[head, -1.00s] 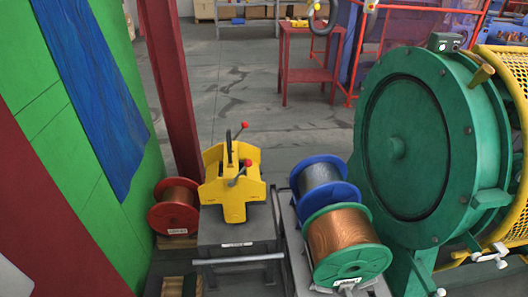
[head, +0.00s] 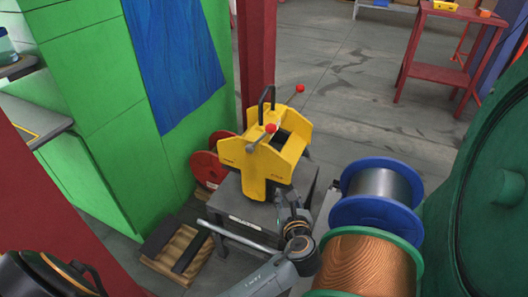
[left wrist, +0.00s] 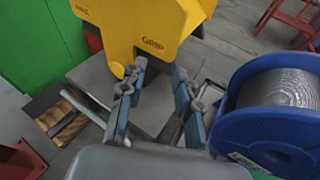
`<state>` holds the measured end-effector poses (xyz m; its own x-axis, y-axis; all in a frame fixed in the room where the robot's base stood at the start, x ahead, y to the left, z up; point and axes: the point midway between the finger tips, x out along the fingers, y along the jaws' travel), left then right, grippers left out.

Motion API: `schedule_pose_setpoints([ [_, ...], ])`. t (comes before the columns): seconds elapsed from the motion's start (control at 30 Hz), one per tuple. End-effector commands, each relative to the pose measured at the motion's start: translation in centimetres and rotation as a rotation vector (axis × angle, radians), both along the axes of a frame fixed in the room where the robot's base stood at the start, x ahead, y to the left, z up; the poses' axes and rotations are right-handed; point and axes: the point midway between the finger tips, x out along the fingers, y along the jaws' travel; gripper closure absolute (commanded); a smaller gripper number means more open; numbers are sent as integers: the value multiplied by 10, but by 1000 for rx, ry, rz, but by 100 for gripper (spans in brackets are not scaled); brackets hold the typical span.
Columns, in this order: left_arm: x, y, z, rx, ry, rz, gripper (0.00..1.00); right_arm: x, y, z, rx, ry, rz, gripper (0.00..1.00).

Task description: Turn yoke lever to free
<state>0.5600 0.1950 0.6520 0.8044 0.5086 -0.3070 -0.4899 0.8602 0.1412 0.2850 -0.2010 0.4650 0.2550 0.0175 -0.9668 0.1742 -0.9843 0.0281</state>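The yellow yoke unit (head: 262,165) stands on a grey stand (head: 240,212). It has a black loop handle (head: 262,98) and two levers with red knobs, a near lever (head: 257,139) and a far lever (head: 295,95), both pointing up and to the right. My left gripper (head: 292,222) is in front of and below the yoke, apart from the levers. In the left wrist view the two fingers of the left gripper (left wrist: 160,72) are spread with nothing between them, facing the yoke's lower front (left wrist: 140,30). The levers are outside that view. My right gripper is not seen.
A blue spool (head: 375,200) of grey wire and a green-flanged copper spool (head: 365,265) stand to the right. A red spool (head: 205,169) sits behind the stand at left. A wooden pallet (head: 180,250) is on the floor. A large green machine (head: 490,200) closes the right side.

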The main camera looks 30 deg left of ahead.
Motion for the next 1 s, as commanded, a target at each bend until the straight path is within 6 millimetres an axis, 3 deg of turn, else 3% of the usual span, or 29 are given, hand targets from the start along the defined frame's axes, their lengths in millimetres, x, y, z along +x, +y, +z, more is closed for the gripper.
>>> schedule_pose_setpoints([
  [0.1, -5, 5, 61, 230, -43, 29, 67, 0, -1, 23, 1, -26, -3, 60],
  [0.2, -17, 11, 100, 356, -48, 72, 67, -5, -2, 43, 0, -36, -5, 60],
  [0.3, -27, 15, 121, 428, -43, 105, 67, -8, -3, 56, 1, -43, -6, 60],
  [0.47, -27, 23, 133, 464, -38, 124, 67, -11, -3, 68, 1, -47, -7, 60],
  [0.6, -12, 37, 133, 465, -38, 126, 67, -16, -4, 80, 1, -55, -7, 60],
  [1.0, 51, 95, 131, 462, -37, 123, 67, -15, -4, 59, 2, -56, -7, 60],
])
